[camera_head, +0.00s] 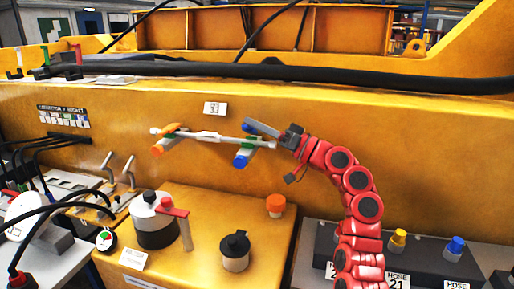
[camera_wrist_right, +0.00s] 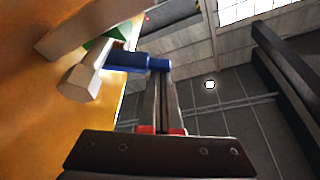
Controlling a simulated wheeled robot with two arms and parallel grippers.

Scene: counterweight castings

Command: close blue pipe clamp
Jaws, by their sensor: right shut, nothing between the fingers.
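The blue pipe clamp (camera_head: 262,144) sits on a white pipe (camera_head: 215,136) along the yellow wall. It has a green body, a blue round end (camera_head: 240,161) below, and a grey-blue bar (camera_head: 262,129) slanting above the pipe. My right gripper (camera_head: 281,139) is at the clamp's right side, by the bar's right end. In the right wrist view its fingers (camera_wrist_right: 161,75) are together and empty, with their tips at a blue cylindrical part (camera_wrist_right: 128,61); I cannot tell whether they touch. A white hexagonal pipe end (camera_wrist_right: 80,82) is beside it. My left gripper is out of view.
An orange clamp (camera_head: 157,150) holds the pipe's left part. Below stand a white-and-black canister with a red handle (camera_head: 155,222), a black-capped pot (camera_head: 235,250) and an orange-capped knob (camera_head: 276,205). A thick black hose (camera_head: 400,76) runs along the top ledge.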

